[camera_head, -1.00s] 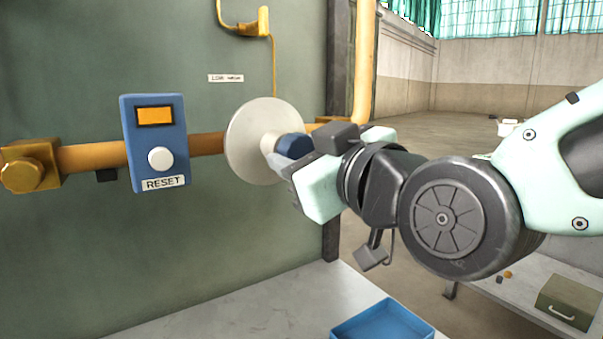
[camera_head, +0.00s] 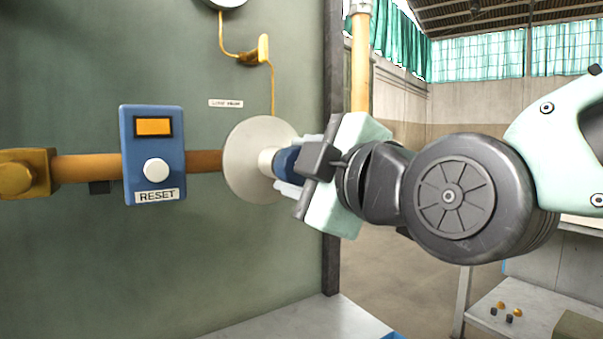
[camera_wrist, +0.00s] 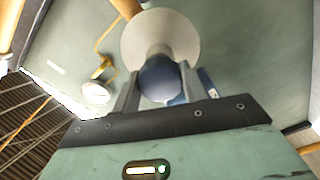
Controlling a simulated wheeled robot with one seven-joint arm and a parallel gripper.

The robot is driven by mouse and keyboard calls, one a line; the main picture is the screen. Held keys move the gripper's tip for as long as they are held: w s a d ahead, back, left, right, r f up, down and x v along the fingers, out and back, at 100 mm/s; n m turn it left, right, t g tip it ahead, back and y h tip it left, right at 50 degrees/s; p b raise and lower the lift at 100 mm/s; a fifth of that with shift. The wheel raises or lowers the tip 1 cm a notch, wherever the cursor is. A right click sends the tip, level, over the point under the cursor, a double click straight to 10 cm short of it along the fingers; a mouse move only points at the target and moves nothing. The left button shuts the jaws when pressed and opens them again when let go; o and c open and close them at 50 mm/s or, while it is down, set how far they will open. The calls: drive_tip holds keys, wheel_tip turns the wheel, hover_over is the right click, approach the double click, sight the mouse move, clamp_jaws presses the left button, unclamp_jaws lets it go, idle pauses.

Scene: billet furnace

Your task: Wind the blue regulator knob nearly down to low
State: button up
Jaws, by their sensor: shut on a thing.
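The blue regulator knob (camera_head: 287,161) sticks out from a pale round disc (camera_head: 249,160) on the pipe along the green panel. It also shows in the wrist view (camera_wrist: 161,79), in front of the disc (camera_wrist: 160,36). My gripper (camera_head: 284,168) is shut on the knob, with one finger on each side of it in the wrist view (camera_wrist: 158,88). The fingers hide part of the knob in the head view. No pointer or scale mark on the knob can be made out.
A blue box (camera_head: 153,154) with an orange display and a white RESET button sits left of the disc. A yellow cable (camera_head: 264,55) hangs on the panel. A pale worktop (camera_head: 300,322) lies below.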

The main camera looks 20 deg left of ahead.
drive_tip(key=shift+f+n, duration=0.15)
drive_tip(key=shift+n, duration=0.15)
drive_tip(key=o, duration=1)
